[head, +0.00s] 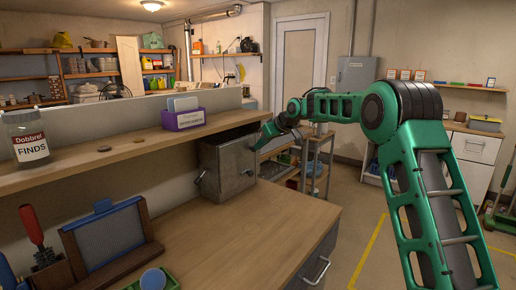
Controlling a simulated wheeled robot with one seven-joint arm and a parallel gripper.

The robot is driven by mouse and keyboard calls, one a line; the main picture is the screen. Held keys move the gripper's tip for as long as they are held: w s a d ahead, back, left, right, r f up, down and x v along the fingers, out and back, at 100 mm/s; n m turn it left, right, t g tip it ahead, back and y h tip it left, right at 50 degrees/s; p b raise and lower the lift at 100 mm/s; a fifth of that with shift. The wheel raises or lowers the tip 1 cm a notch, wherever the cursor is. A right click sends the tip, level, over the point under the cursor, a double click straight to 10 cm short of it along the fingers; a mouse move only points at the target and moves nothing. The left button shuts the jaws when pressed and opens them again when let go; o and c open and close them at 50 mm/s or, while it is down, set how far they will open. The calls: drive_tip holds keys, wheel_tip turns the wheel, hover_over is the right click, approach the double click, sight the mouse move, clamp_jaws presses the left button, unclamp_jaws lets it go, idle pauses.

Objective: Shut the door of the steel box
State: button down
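The grey steel box (236,167) stands on the wooden worktop, below the raised wooden shelf. A dark gap shows along its top edge, behind the front panel. A small handle sticks out at its lower left, and another small fitting shows on the right-hand face. I cannot tell for sure how far the door stands open. My gripper (266,134), at the end of my green arm, is at the upper right corner of the box, close to it or touching. Its fingers are too small to tell whether they are open or shut.
On the shelf (100,153) are a glass jar (28,138) labelled "FINDS" and a purple holder (184,119). A framed screen (108,238) and a red-handled tool (36,232) stand at the worktop's left. The worktop (235,240) before the box is clear. A metal rack (317,165) stands behind.

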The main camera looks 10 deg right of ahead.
drive_tip(key=s+d+f+v, duration=0.1)
drive_tip(key=d+f+v, duration=0.1)
drive_tip(key=v, duration=1.1)
drive_tip(key=s+d+f+m+g+h, duration=0.1)
drive_tip(key=s+d+f+m+h, duration=0.1)
drive_tip(key=s+d, duration=0.45)
drive_tip(key=s+d+f+m+g+h, duration=0.1)
drive_tip(key=s+d+f+m+h, duration=0.1)
drive_tip(key=s+d, duration=0.45)
drive_tip(key=s+d+f+m+g, duration=0.2)
drive_tip(key=s+f+m, duration=0.1)
drive_tip(key=s, duration=1.2)
drive_tip(key=s+d+f+m+g, duration=0.1)
drive_tip(key=s+f, duration=0.5)
drive_tip(key=s, duration=1)
drive_tip(key=s+d+f+m+g+h, duration=0.1)
drive_tip(key=s+f+m, duration=0.4)
drive_tip(key=s, duration=1)
drive_tip(key=shift+s+d+g, duration=0.3)
drive_tip(key=shift+d+g, duration=0.6)
drive_tip(key=shift+g, duration=0.2)
drive_tip(key=shift+f, duration=0.1)
